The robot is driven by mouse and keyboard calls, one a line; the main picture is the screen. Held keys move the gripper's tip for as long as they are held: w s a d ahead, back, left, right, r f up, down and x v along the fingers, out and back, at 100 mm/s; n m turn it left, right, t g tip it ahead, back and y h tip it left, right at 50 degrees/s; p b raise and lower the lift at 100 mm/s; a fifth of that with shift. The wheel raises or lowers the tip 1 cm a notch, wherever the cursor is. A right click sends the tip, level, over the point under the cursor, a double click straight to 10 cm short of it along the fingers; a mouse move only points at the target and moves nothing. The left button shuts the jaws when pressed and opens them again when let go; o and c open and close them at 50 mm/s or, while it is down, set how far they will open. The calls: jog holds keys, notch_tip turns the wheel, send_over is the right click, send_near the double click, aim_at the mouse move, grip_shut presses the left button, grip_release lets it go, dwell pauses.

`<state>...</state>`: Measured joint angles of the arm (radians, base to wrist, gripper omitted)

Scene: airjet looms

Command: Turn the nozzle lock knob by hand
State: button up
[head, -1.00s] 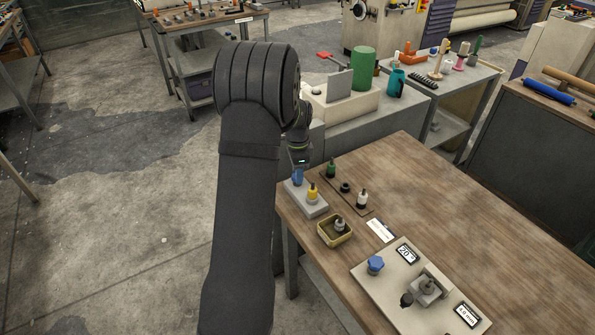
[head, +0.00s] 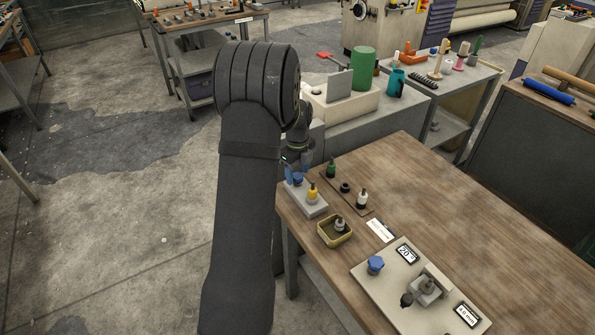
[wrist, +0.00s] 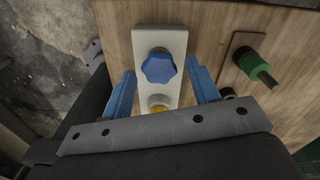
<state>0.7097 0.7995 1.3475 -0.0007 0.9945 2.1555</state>
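A blue lobed knob (wrist: 158,68) sits on a pale grey block (wrist: 144,41) at the table's near-left corner; in the head view the knob (head: 298,180) is partly hidden by my wrist. My gripper (wrist: 160,72) is open, with a blue finger on each side of this knob and gaps between; I cannot tell whether the fingertips reach down to its height. A second blue knob (head: 375,264) stands on a pale plate (head: 396,258) at the front. Neither knob has a readable name.
A yellow-capped piece (head: 312,194) stands on the same block. A green-topped piece (head: 331,168), a white bottle-like piece (head: 362,198) and a small tray (head: 350,238) are close by. A clamp-like fixture (head: 428,290) is on the plate. The table's right side is clear.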

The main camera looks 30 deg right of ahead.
jog(key=shift+r, duration=0.1)
jog(key=shift+r, duration=2.9)
notch_tip(320, 180, up, 18)
jog(key=shift+f, duration=0.25)
jog(key=shift+f, duration=0.1)
notch_tip(320, 180, down, 18)
jog(key=shift+f, duration=0.1)
